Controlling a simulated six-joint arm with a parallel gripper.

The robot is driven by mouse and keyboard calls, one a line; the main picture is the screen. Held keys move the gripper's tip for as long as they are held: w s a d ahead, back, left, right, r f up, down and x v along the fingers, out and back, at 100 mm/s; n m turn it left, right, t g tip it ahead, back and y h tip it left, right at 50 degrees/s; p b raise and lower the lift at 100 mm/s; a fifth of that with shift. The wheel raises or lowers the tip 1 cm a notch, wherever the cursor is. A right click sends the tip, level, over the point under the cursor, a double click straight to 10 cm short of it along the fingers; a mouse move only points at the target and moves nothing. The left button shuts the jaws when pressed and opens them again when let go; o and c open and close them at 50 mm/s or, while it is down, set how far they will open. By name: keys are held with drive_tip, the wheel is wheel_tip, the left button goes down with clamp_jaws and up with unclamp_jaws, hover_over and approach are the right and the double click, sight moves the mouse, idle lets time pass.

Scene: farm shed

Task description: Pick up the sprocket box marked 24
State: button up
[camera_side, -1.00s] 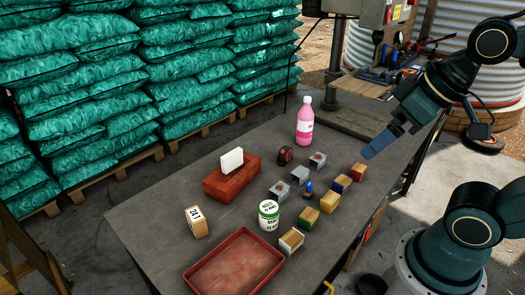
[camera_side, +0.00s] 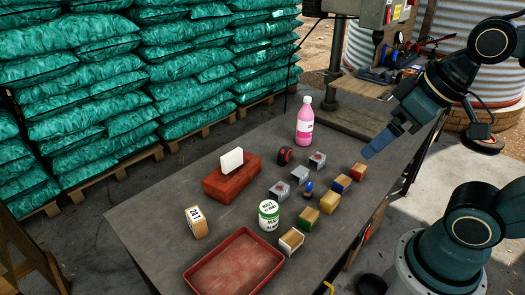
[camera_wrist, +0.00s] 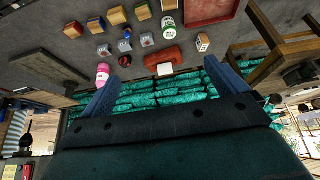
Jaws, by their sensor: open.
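Several small boxes stand on the grey table; no number 24 is readable, so I cannot tell which one is marked 24. My gripper (camera_side: 370,152) is open and empty, above the table's right end. The wrist view shows its fingers (camera_wrist: 160,70) spread wide.
A red tray (camera_side: 234,265) lies at the front. A white-and-green can (camera_side: 268,215), grey blocks (camera_side: 279,190), a small blue object (camera_side: 308,188), a tape measure (camera_side: 285,155), a red block (camera_side: 231,182) holding a white piece and a pink bottle (camera_side: 304,122) stand around the boxes.

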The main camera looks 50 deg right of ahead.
drive_tip(key=shift+c, duration=1.2)
drive_tip(key=w+a+f+n+g+y, duration=0.15)
drive_tip(key=w+a+n, duration=0.25)
drive_tip(key=w, duration=0.8)
drive_tip(key=w+a+f+n+g+y, duration=0.1)
drive_tip(key=w+a+f+n, duration=0.3)
drive_tip(key=w, duration=0.8)
drive_tip(key=w+a+f+n+g+y, duration=0.1)
drive_tip(key=w+a+f+n, duration=0.2)
drive_tip(key=w+f, duration=0.3)
drive_tip(key=w+a+f+n+g+y, duration=0.1)
drive_tip(key=w+a+f+n, duration=0.2)
drive_tip(key=w+f, duration=0.4)
wheel_tip(320, 180, down, 6)
drive_tip(key=shift+w+a+r+n, duration=0.1)
drive_tip(key=shift+w+a+n, duration=0.25)
drive_tip(key=shift+n, duration=0.35)
